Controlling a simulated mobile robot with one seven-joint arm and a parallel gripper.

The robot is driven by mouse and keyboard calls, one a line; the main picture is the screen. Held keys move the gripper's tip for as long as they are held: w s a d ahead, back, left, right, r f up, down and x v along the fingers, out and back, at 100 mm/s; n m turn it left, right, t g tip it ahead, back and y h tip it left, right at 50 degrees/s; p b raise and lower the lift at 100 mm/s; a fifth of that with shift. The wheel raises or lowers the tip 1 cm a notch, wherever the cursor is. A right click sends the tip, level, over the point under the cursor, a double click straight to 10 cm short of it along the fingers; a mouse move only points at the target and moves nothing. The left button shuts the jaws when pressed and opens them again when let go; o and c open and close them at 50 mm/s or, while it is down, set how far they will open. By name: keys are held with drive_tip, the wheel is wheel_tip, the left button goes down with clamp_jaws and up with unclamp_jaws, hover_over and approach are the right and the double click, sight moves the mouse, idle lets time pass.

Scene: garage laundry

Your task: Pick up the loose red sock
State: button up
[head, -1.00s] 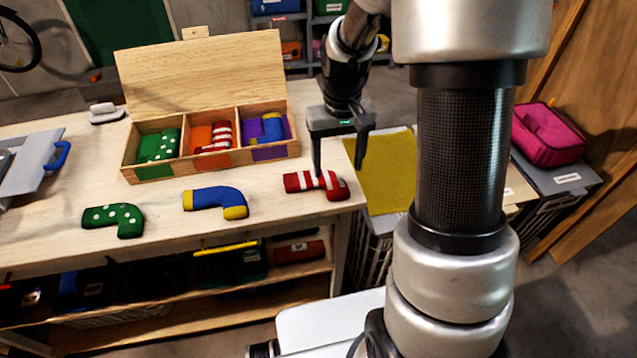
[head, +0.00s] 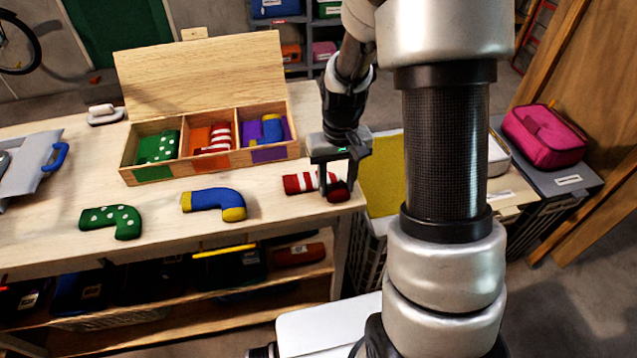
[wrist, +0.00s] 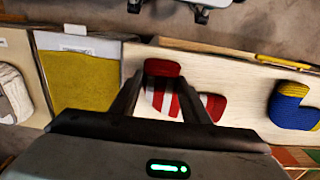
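The loose red sock (head: 300,183), red with white stripes, lies on the table near its right front corner. My gripper (head: 337,188) is low over its right end, one finger on either side of that part in the picture. In the wrist view, the red end of the sock (wrist: 162,68) shows between the two spread fingertips (wrist: 160,76). I see no firm grip. The fingers and gripper body hide part of the sock, and I cannot tell whether either finger touches it.
A blue-and-yellow sock (head: 210,200) and a green dotted sock (head: 113,220) lie to the left. Behind is an open wooden box (head: 205,178) with three sock compartments. The table's right edge is close to my gripper.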

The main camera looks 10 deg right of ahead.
drive_tip(key=c, duration=0.3)
drive_tip(key=shift+r, duration=0.1)
